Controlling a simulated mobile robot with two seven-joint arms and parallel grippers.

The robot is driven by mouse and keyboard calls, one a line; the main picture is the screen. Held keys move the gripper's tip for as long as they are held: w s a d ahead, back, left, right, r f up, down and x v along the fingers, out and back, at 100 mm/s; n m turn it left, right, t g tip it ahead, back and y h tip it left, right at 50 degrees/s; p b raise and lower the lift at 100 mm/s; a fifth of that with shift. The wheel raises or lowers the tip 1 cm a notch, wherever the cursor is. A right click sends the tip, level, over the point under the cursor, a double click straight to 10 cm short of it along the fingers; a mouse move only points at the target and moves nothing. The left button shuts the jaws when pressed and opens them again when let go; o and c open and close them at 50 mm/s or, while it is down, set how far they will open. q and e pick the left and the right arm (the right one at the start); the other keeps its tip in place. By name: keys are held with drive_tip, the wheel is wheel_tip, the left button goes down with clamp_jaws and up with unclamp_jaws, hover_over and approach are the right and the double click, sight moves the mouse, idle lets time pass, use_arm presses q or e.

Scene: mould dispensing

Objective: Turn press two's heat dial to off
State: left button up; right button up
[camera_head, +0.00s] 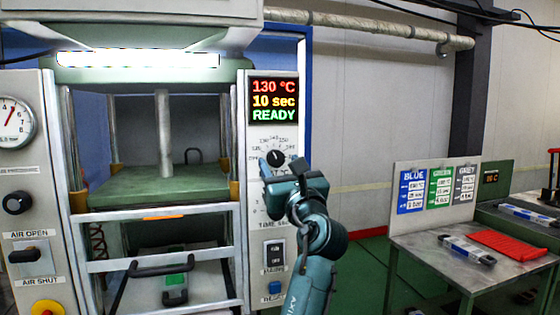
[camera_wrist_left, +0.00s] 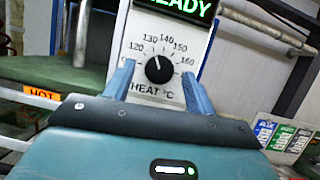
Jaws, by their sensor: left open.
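The heat dial (camera_head: 276,158) is a round black knob on the white panel of the press, below the lit display. In the left wrist view the dial (camera_wrist_left: 159,69) has a white pointer aimed up and slightly left, near 130. HEAT °C is printed below it. My left gripper (camera_wrist_left: 158,72) is open, its two blue fingers on either side of the dial; I cannot tell whether they touch it. In the head view my left gripper (camera_head: 282,170) is just in front of the dial and hides the panel's lower part. My right gripper is not in view.
The display (camera_head: 274,101) reads 130 °C, 10 sec, READY. A rocker switch (camera_head: 275,254) and blue button (camera_head: 275,287) sit lower on the panel. The green platen (camera_head: 150,190) is to the left. A side table (camera_head: 440,254) with a red rack (camera_head: 510,244) stands right.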

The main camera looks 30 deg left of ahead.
use_arm(q)
drive_tip(key=shift+w+a+r, duration=0.2)
drive_tip(key=shift+w+a, duration=0.15)
drive_tip(key=shift+a, duration=0.1)
drive_tip(key=c, duration=1)
